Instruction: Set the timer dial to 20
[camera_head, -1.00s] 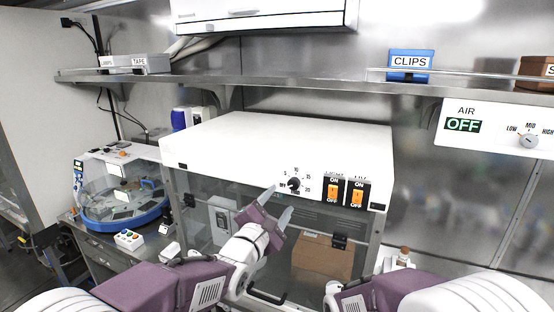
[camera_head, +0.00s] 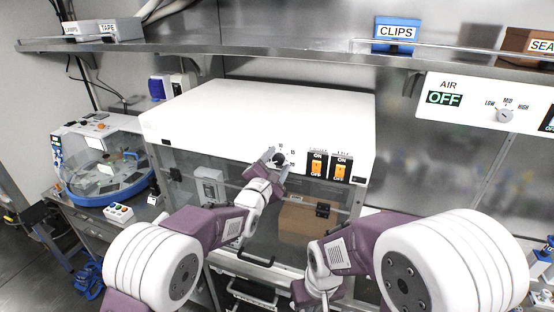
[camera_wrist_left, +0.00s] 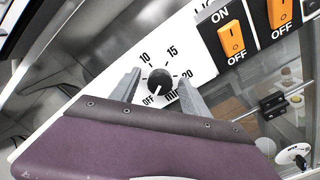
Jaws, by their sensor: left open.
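The timer dial (camera_head: 279,158) is a black round knob on the white front panel of the hooded cabinet. In the left wrist view the dial (camera_wrist_left: 159,80) has printed marks OFF, 10, 15 and 20 around it, and its pale pointer mark appears to face OFF. My left gripper (camera_head: 277,164) is at the dial. In the left wrist view its fingers (camera_wrist_left: 160,86) are open, one on each side of the knob; I cannot tell whether they touch it. My right arm is low in the head view, and its fingertips do not show.
Two orange rocker switches (camera_head: 317,167) sit right of the dial. Below is the cabinet's glass front with a cardboard box (camera_head: 300,218) behind it. A blue-based machine (camera_head: 100,170) stands at the left. A shelf (camera_head: 240,48) runs above, and an AIR panel (camera_head: 470,100) is at the right.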

